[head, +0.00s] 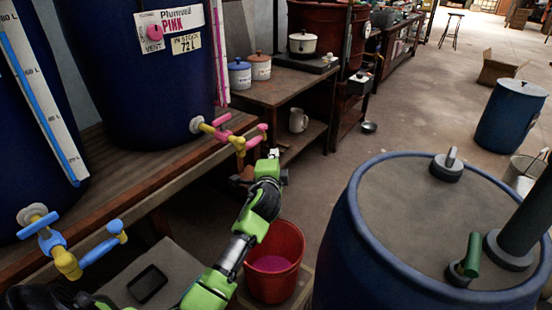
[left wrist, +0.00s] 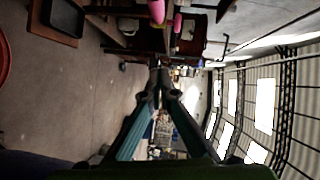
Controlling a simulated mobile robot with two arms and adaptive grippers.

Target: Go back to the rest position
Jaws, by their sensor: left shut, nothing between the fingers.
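My left gripper (head: 274,156) is at the end of the green and grey arm in the head view, close to the pink-handled tap (head: 236,138) and a little right of it. Whether it touches the tap is unclear. In the left wrist view its two fingers (left wrist: 159,72) meet at the tips with nothing between them. The arm crosses the picture just left of the red bucket (head: 275,244), which holds some pink liquid. My right gripper is not in view.
Blue vats, one labelled pink (head: 150,75), stand on a wooden bench (head: 135,172) at left. A blue-yellow tap (head: 68,255) juts out at lower left. A large lidded blue barrel (head: 375,265) fills the lower right. Bare floor (head: 425,110) lies beyond it.

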